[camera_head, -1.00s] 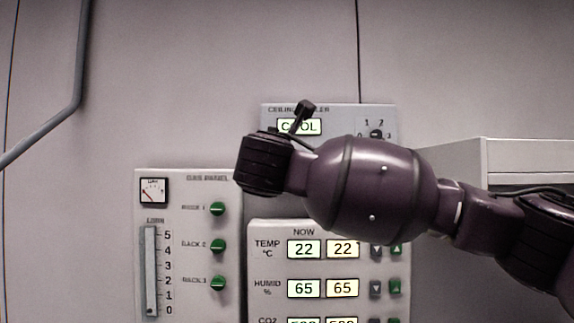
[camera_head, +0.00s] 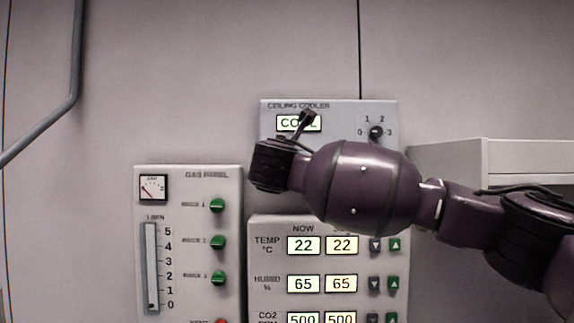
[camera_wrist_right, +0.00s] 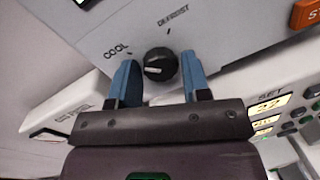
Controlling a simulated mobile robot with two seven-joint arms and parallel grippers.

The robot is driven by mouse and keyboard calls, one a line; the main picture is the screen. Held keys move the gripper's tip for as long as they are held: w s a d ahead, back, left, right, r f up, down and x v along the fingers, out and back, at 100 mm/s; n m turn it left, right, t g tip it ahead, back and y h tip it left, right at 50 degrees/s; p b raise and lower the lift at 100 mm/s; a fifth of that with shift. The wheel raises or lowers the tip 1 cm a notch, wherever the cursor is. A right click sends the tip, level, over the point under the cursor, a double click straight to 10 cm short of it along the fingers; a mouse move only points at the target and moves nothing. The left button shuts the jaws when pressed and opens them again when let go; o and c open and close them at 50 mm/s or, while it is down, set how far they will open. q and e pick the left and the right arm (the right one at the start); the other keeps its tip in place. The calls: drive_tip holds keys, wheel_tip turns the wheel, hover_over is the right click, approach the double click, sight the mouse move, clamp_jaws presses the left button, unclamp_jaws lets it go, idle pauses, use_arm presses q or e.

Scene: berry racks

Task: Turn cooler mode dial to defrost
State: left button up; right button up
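The ceiling cooler panel (camera_head: 340,108) is on the wall in the head view, its display (camera_head: 290,123) partly covered by my right wrist but seemingly reading COOL. The black round mode dial (camera_wrist_right: 160,65) is in the right wrist view, between the printed words COOL and DEFROST. Its white mark is on the side facing COOL. My right gripper (camera_wrist_right: 158,61) is open, with one blue finger on each side of the dial and a visible gap to each. My right arm hides the dial and the fingers in the head view. My left gripper is not in view.
A second knob (camera_head: 376,131), numbered 0 to 3, sits at the cooler panel's right. Below are the gas panel (camera_head: 188,188) with green knobs and the climate panel (camera_head: 275,222) with number displays. A grey box (camera_head: 487,150) juts out at right.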

drive_tip(key=c, duration=0.6)
drive_tip(key=shift+o, duration=0.2)
use_arm(q)
drive_tip(key=b, duration=0.1)
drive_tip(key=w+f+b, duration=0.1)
drive_tip(key=b, duration=0.1)
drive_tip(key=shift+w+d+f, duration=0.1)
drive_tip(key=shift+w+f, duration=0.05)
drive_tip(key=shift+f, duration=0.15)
use_arm(e)
drive_tip(key=m+y, duration=0.1)
drive_tip(key=m, duration=0.7)
drive_tip(key=m+g+y, duration=0.1)
drive_tip(key=m, duration=0.7)
drive_tip(key=shift+d, duration=0.2)
drive_tip(key=shift+m, duration=0.4)
